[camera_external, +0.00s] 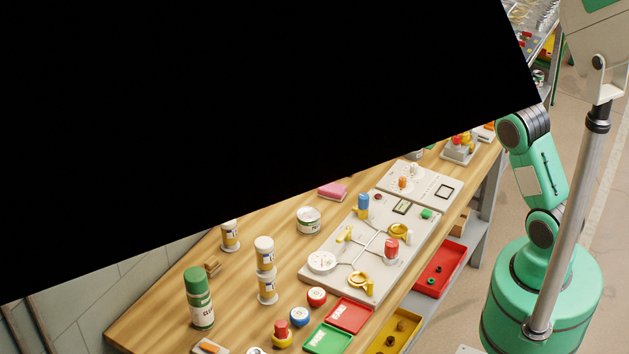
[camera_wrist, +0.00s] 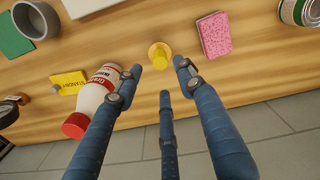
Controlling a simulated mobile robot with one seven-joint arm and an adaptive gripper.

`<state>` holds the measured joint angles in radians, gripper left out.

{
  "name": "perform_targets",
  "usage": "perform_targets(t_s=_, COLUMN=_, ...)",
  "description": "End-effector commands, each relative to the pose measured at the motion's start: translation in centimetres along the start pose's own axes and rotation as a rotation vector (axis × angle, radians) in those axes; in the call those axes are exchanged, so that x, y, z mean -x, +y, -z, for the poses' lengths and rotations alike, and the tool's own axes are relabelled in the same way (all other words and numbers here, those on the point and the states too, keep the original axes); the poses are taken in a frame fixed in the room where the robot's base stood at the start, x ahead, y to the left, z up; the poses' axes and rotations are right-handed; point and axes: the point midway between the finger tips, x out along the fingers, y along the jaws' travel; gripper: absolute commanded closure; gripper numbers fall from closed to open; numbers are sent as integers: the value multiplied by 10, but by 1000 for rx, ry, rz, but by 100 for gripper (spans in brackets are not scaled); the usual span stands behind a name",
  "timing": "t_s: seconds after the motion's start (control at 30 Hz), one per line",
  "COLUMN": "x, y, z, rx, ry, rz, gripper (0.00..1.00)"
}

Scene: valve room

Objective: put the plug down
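My gripper (camera_wrist: 160,72) is open in the wrist view, with its blue fingers spread. A small yellow piece with a round base (camera_wrist: 160,54), which may be the plug, stands on the wooden bench between and just beyond the fingertips. I see clear gaps between it and the fingers on both sides. Nothing is visibly held. In the external view my gripper is not visible, and a large black area hides much of the bench.
A white bottle with a red cap (camera_wrist: 94,102) lies partly behind the left finger. A pink sponge (camera_wrist: 214,34) is right of the yellow piece. A grey cup (camera_wrist: 37,20) and a yellow card (camera_wrist: 68,82) are left. A valve panel (camera_external: 322,277) lies on the bench (camera_external: 165,305).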

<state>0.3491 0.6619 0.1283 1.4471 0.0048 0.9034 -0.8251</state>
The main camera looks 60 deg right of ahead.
Motion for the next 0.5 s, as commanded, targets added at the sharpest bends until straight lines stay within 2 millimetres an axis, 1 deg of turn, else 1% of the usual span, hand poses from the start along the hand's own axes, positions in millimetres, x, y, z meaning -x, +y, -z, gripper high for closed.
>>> perform_targets(t_s=0.03, x=9, y=0, z=0, rx=0, ry=1, rz=-1, gripper=61)
perform_targets(t_s=0.1, x=19, y=0, z=0, rx=0, ry=0, rz=0, gripper=61)
perform_targets(t_s=0.2, x=30, y=0, z=0, rx=0, ry=0, rz=0, gripper=61)
perform_targets(t_s=0.33, x=40, y=0, z=0, rx=0, ry=-1, rz=1, gripper=61)
perform_targets(t_s=0.5, x=44, y=0, z=0, rx=0, ry=-1, rz=1, gripper=61)
